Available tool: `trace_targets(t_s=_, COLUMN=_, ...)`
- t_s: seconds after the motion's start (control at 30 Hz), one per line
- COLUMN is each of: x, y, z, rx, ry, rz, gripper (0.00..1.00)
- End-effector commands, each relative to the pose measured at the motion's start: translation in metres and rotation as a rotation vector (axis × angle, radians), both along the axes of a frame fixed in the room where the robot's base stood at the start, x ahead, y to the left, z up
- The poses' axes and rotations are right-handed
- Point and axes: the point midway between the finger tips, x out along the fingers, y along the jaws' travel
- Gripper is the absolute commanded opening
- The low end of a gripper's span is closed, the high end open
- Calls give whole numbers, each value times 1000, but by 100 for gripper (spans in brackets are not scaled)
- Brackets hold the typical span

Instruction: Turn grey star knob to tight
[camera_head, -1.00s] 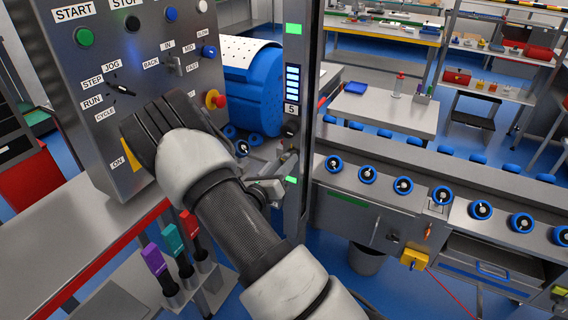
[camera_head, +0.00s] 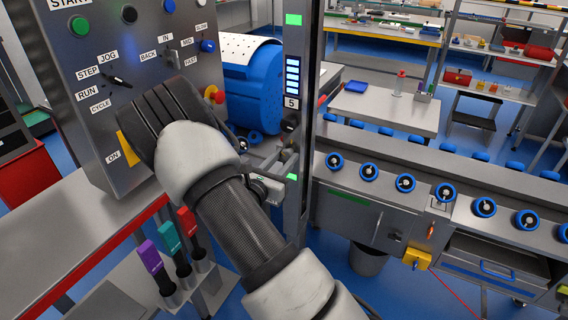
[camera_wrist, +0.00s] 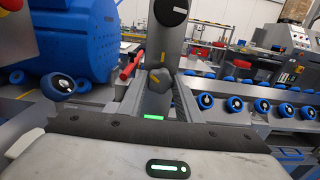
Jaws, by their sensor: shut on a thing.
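The grey star knob (camera_wrist: 155,76) shows in the wrist view, lobed and dark grey with a small yellow mark. It sits in front of an upright metal post with a green lit strip below it. My gripper (camera_wrist: 160,88) has one finger on either side of the knob and is shut on it. In the head view my forearm and wrist cover the knob and most of the gripper. I cannot read any tight marking beside the knob.
A control panel (camera_head: 140,50) with buttons, switches and a red emergency stop (camera_head: 214,94) stands close to my wrist on the left. A blue drum (camera_head: 250,90) is behind. A conveyor (camera_head: 400,195) with several blue-rimmed carriers runs right. Coloured handles (camera_head: 150,257) stand at front left.

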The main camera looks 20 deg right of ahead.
Motion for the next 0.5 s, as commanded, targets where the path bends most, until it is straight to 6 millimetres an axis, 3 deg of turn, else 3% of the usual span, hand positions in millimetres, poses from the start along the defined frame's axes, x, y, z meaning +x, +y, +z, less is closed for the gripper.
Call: trace_targets(t_s=0.5, x=-1, y=1, z=-6, rx=305, ry=-387, rz=0, gripper=9)
